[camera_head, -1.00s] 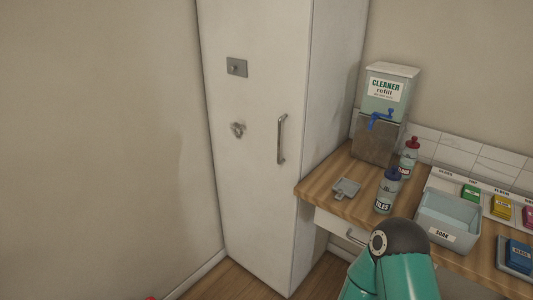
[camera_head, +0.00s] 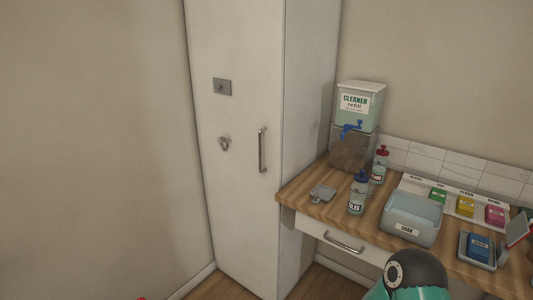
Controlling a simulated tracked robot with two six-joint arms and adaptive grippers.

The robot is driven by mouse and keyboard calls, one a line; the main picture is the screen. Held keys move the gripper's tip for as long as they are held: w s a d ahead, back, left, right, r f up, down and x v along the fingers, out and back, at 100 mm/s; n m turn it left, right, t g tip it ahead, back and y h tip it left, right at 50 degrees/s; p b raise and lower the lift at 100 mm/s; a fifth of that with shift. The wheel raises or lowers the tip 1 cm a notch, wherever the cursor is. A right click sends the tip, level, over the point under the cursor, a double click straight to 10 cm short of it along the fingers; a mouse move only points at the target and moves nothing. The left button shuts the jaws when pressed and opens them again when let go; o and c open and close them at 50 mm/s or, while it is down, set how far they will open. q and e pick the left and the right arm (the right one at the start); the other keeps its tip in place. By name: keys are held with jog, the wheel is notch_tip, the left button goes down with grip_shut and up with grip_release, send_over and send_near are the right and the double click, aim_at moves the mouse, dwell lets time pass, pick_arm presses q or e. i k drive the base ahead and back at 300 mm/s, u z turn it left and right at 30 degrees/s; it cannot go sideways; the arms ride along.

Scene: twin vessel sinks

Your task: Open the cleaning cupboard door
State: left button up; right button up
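The tall off-white cleaning cupboard (camera_head: 245,220) stands in the corner with its door closed. A vertical metal bar handle (camera_head: 262,150) is on the door's right side. A small grey plate with a dark centre (camera_head: 222,87) is high on the door, and a small round metal fitting (camera_head: 224,143) is below it. Neither gripper shows in the view. A teal and dark arm joint of mine is at the bottom right, well away from the handle. Nothing touches the door.
A wooden counter (camera_head: 300,195) with a drawer (camera_head: 330,232) adjoins the cupboard's right side. It holds a cleaner dispenser (camera_head: 358,108), a blue-capped bottle (camera_head: 357,200), a red-capped bottle (camera_head: 379,168), a grey soak tub (camera_head: 412,213) and several coloured packs. Floor in front of the cupboard is partly visible.

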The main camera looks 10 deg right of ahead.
aim_at(241, 42)
jog(key=i, duration=0.85)
jog(key=u, duration=0.05)
